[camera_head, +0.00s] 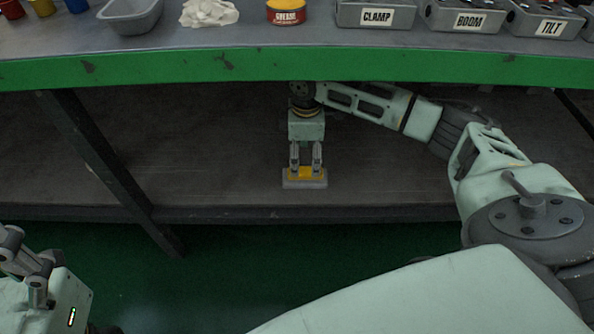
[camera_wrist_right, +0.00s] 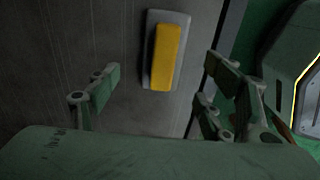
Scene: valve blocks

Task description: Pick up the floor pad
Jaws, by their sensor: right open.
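The floor pad (camera_head: 304,183) is a small grey slab with a yellow block on top. It lies on the dark lower shelf under the bench, near the shelf's front edge. In the right wrist view the pad (camera_wrist_right: 165,50) shows whole, ahead of the fingers and between their lines. My right gripper (camera_head: 306,165) points down over the pad, its fingers apart and empty. In the right wrist view the open fingers (camera_wrist_right: 160,82) stand left and right, with no visible contact with the pad. My left gripper (camera_head: 25,265) is partly in view at the lower left, away from the pad; its opening is unclear.
The green-edged bench top (camera_head: 240,66) lies above the shelf (camera_head: 400,185). My right arm reaches in under it. A slanted dark leg (camera_head: 110,175) stands left of the pad. On the bench top are a grease can (camera_head: 286,12), a grey tray (camera_head: 130,17) and labelled boxes (camera_head: 375,15).

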